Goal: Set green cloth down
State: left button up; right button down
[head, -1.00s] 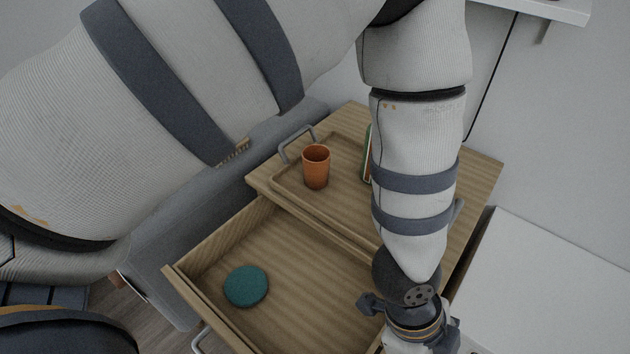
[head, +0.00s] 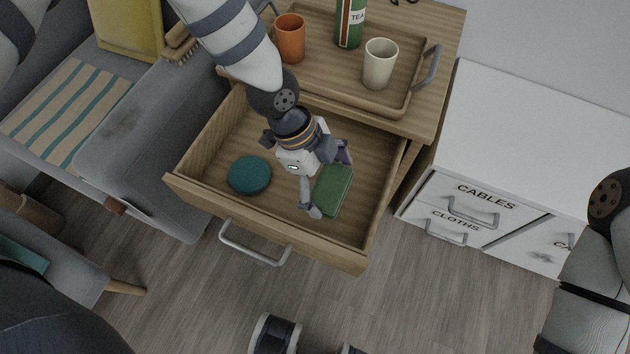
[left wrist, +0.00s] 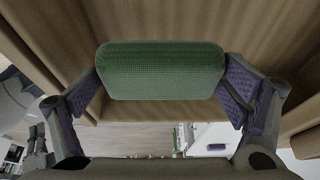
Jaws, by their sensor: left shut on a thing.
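The green cloth (head: 333,190) is a folded rectangular pad inside the open wooden drawer (head: 315,242), right of a round teal pad. My left gripper (head: 328,182) reaches down into the drawer and is shut on the cloth. In the left wrist view the cloth (left wrist: 160,71) spans between the two fingers, which press its short ends. I cannot tell whether its underside touches the drawer bottom. My right gripper is not in view; only part of my right arm shows at the right edge.
The round teal pad (head: 249,175) lies at the drawer's left. Above it, a tray (head: 335,80) holds an orange cup (head: 290,38), a cream cup (head: 379,63) and a tea tin (head: 350,22). A white cabinet (head: 530,150) stands right; a grey sofa (head: 150,150) stands left.

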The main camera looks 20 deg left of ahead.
aim_at(317, 190)
pick_arm(q)
jog(key=shift+w+a+f, duration=0.25)
jog(key=shift+a+f, duration=0.55)
jog(key=shift+f, duration=0.3)
jog(key=f, duration=0.2)
jog(key=a+f+b, duration=0.1)
jog(key=shift+f, duration=0.4)
jog(key=shift+w+d, duration=0.1)
jog(key=shift+w, duration=0.05)
jog(key=shift+f, duration=0.25)
jog(key=o, duration=0.9)
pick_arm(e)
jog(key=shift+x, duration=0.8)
pick_arm(q)
jog(key=shift+r, duration=0.15)
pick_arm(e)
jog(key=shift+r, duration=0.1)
pick_arm(q)
jog(key=p+v, duration=0.2)
jog(key=v, duration=1)
jog(key=shift+r, duration=0.15)
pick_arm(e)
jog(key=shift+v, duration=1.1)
